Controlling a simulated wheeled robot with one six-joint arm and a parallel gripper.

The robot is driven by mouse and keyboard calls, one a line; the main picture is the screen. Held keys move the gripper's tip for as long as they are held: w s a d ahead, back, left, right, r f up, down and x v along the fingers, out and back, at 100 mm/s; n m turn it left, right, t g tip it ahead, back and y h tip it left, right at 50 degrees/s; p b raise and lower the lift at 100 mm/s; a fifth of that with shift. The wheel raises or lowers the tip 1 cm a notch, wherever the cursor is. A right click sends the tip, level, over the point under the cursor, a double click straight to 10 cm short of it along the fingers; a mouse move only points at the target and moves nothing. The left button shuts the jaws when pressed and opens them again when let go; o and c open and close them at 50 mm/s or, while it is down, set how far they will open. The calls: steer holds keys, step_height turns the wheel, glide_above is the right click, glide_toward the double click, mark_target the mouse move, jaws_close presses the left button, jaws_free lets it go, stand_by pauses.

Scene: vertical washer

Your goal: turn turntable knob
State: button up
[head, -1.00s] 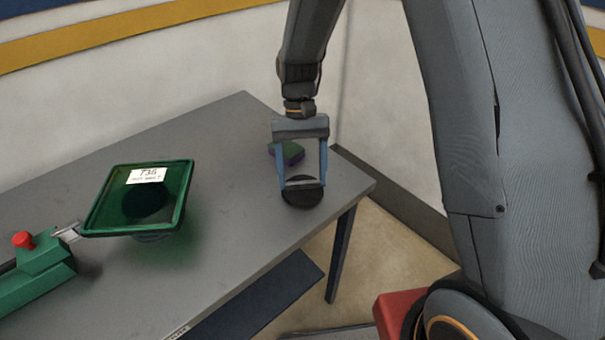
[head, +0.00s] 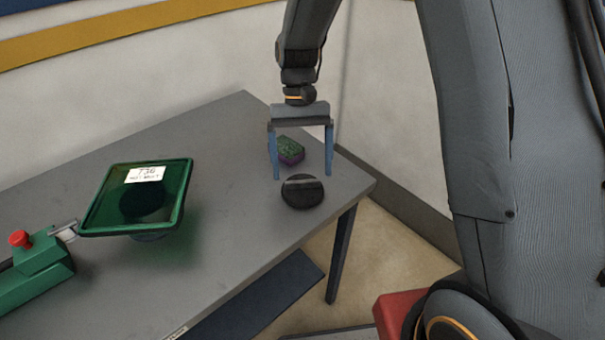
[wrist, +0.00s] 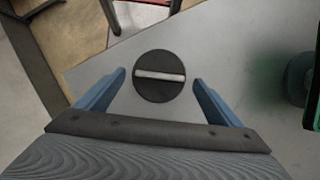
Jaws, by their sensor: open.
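The knob is a round black disc with a light raised bar across its top. In the head view the knob (head: 302,191) sits near the right end of the grey table. My gripper (head: 304,178) is open and empty above it, with its blue fingers spread wide. In the wrist view the knob (wrist: 159,77) lies just beyond and between the fingertips of my gripper (wrist: 159,75). Its bar runs almost straight across the picture, roughly in line from one finger to the other. Neither finger touches it. A square green tray (head: 103,212) stands tilted on a base to the left.
A small green and purple block (head: 291,151) lies behind the knob, seen between my fingers. A green device with a red button (head: 20,239) is at the table's left. The grey table (head: 235,130) has clear room between tray and knob; its right edge is close to the knob.

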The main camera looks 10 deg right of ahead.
mark_target(302, 177)
steer(key=b+v, duration=0.1)
steer(key=v, duration=0.4)
steer(key=shift+r, duration=0.2)
stand_by(0.3)
